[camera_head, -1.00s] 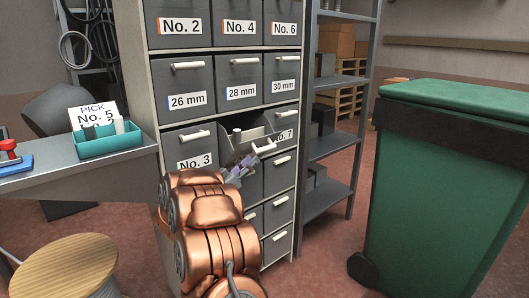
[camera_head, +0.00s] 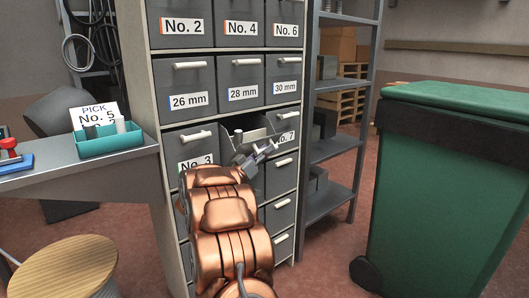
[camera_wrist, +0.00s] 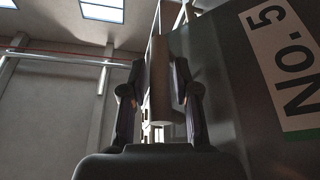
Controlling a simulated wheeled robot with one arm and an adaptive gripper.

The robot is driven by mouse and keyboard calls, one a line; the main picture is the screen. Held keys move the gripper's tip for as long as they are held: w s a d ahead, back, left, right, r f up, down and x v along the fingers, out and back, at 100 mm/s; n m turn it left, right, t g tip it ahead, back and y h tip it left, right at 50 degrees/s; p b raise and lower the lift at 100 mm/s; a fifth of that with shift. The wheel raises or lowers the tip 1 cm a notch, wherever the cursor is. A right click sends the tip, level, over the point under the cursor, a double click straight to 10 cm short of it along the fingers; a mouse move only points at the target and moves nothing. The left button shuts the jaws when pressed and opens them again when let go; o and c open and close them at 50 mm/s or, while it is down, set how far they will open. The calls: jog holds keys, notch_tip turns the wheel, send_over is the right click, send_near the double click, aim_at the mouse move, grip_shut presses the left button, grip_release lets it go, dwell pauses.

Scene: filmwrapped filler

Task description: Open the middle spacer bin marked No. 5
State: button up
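The No. 5 bin (camera_head: 246,131) is the middle bin of its row, between the bins marked No. 3 (camera_head: 189,150) and No. 7 (camera_head: 282,152). It stands partly pulled out, and its open top shows contents inside. Its label (camera_wrist: 287,62) shows large and tilted at the right of the wrist view. The bin's pale handle (camera_wrist: 157,75) runs between my fingers in the wrist view. My gripper (camera_wrist: 158,100) appears shut on it, with a finger close along each side. In the head view, my gripper (camera_head: 254,158) and arm hide most of the bin's front.
Bins marked 26 mm, 28 mm (camera_head: 242,94) and 30 mm sit closed above. A bench at left holds a teal tray (camera_head: 108,142) with a "PICK No. 5" card. A wooden spool (camera_head: 65,268) stands at front left. A green wheeled container (camera_head: 440,180) stands at right.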

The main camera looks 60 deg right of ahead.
grip_shut()
jog(key=shift+r+p, duration=0.2)
jog(key=shift+p, duration=0.2)
jog(key=shift+w+r+n+t+p, duration=0.2)
jog(key=shift+r+n+t+p, duration=0.15)
jog(key=shift+p, duration=0.55)
jog(key=shift+w+d+r+n+p, duration=0.1)
jog(key=shift+w+r+n+p, duration=0.15)
jog(key=shift+p, duration=0.75)
jog(key=shift+f, duration=0.15)
jog(key=shift+o, duration=0.4)
grip_release()
